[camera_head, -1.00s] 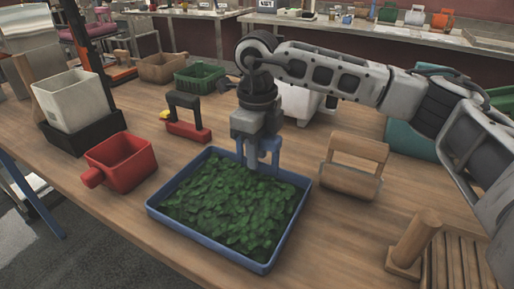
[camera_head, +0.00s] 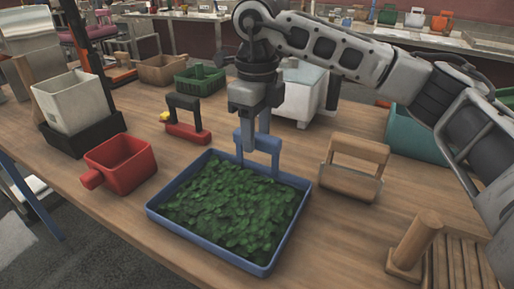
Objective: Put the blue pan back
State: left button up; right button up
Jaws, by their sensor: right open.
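The blue pan (camera_head: 168,217) lies flat on the wooden table, filled with green leaves (camera_head: 235,205). Its blue upright handle (camera_head: 272,146) stands at the far edge of the pan. My right gripper (camera_head: 261,128) is open, pointing down just above and at the top of the handle. Its fingers overlap the handle in the picture, so I cannot tell whether they touch it. My left gripper is not in view.
A red scoop-like box (camera_head: 122,160) stands left of the pan. A black-and-red handled tool (camera_head: 187,130) is behind it. A wooden handled block (camera_head: 352,170) is to the right, with a slatted wooden rack (camera_head: 462,262) nearer. A white bin (camera_head: 72,100) stands at left.

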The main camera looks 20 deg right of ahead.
notch_tip(320, 180, up, 7)
jog(key=shift+f, duration=0.1)
dwell(0.5)
